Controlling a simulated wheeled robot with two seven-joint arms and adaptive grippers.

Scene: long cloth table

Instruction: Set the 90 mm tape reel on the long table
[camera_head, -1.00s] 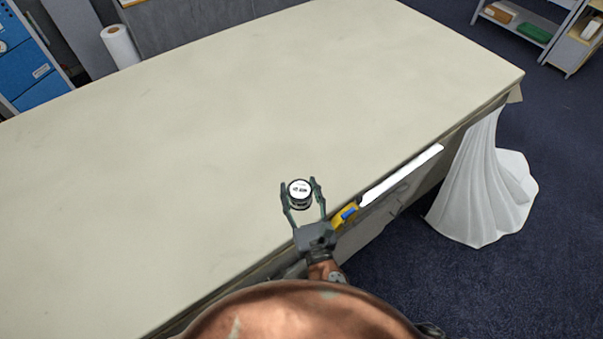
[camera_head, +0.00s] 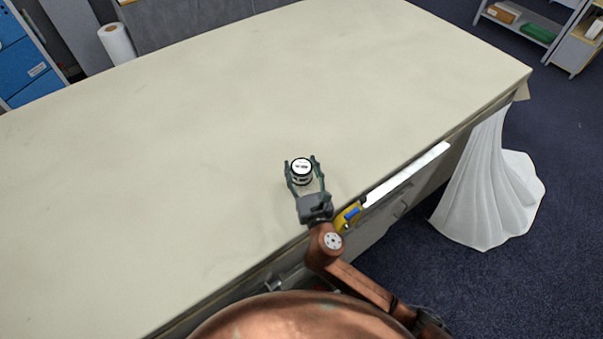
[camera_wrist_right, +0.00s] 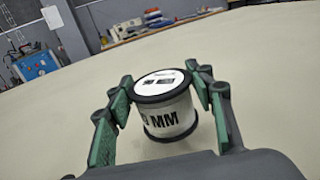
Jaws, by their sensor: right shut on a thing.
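The tape reel (camera_head: 301,171) is a short white cylinder with black rims and a printed white top. My right gripper (camera_head: 301,164) has its two fingers on either side of it. In the right wrist view the reel (camera_wrist_right: 168,118) sits upright between the green finger pads, with "MM" readable on its side. The long table (camera_head: 200,130) is covered in plain cream cloth. The reel is over its front part, close to the surface; I cannot tell whether its base touches the cloth. My left gripper does not show.
The tabletop around the reel is clear. A yellow and blue item (camera_head: 348,214) and a white strip (camera_head: 407,175) are along the front edge. White cloth (camera_head: 490,190) hangs at the right end. A white roll (camera_head: 117,44) stands beyond the far left edge.

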